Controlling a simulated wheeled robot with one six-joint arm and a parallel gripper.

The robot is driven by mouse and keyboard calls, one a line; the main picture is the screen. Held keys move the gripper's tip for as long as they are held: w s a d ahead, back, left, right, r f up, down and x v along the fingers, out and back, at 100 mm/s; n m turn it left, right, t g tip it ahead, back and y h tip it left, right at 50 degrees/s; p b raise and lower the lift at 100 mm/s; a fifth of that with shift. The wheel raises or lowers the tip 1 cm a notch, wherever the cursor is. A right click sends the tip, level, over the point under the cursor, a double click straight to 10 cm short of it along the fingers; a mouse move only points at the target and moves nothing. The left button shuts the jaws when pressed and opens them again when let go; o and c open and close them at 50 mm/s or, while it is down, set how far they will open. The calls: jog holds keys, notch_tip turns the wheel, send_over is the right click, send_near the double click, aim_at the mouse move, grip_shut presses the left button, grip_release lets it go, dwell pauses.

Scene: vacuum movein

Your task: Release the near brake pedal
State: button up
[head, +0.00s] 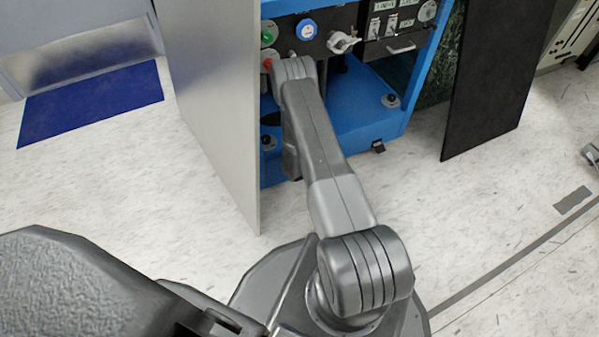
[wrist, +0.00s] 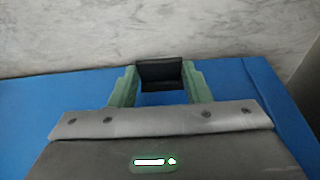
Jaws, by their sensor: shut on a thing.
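My gripper (wrist: 160,84) shows in the wrist view, its two green fingers on either side of a black brake pedal (wrist: 160,71). The fingers are shut on the pedal, which sticks out past the edge of the blue cart base (wrist: 60,100). In the head view my arm hides the gripper and the pedal it holds. Another small black pedal (head: 378,147) shows at the lower front edge of the blue cart (head: 370,125), right of my arm. I cannot tell the held pedal's exact tilt.
A grey panel (head: 205,100) stands close to the left of the cart, and a dark panel (head: 495,75) stands to its right. Knobs and valves (head: 340,42) line the cart's upper front. A blue mat (head: 90,100) lies far left. The speckled floor (head: 470,215) at right is mostly clear.

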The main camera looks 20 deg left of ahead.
jog(key=shift+a+r+p, duration=0.1)
jog(key=shift+r+p, duration=0.05)
jog(key=shift+p, duration=0.2)
jog(key=o, duration=1.4)
jog(key=p+v, duration=0.4)
jog(key=v, duration=1)
jog(key=shift+a, duration=0.15)
jog(key=shift+w, duration=0.15)
jog(key=b+x, duration=0.2)
jog(key=x, duration=0.5)
jog(key=b+x, duration=0.2)
jog(key=x, duration=0.5)
jog(key=shift+d+f, duration=0.2)
jog(key=shift+f, duration=0.05)
jog(key=shift+r+b, duration=0.15)
jog(key=shift+b, duration=0.25)
